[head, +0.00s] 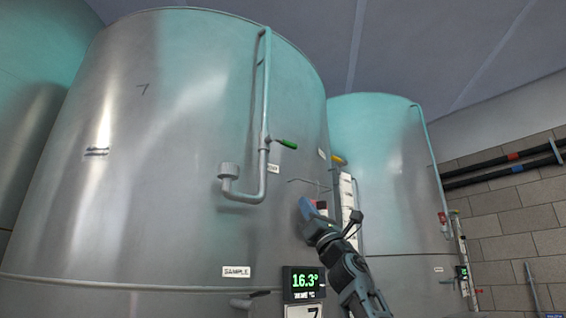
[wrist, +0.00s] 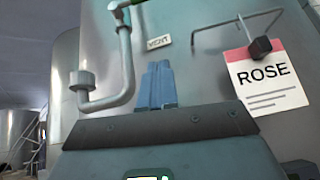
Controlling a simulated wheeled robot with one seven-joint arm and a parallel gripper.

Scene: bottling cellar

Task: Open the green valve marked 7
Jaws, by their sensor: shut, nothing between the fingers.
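A green valve handle (head: 288,144) sits on a vertical pipe (head: 265,95) on the front of the big steel tank (head: 180,140). The handle points right, crosswise to the pipe. The tank bears a dark 7, and a white plate (head: 314,312) with a 7 shows at the bottom edge. My gripper (head: 306,205) is below and right of the handle, apart from it. In the wrist view my gripper's blue fingers (wrist: 157,85) are together and empty.
A ROSE card (wrist: 265,85) hangs from a wire hook right of my fingers. The pipe's bent lower end (wrist: 105,100) is at left, with a VENT label (wrist: 158,41) beside it. A display (head: 303,282) reads 16.3°. A second tank (head: 385,170) stands right.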

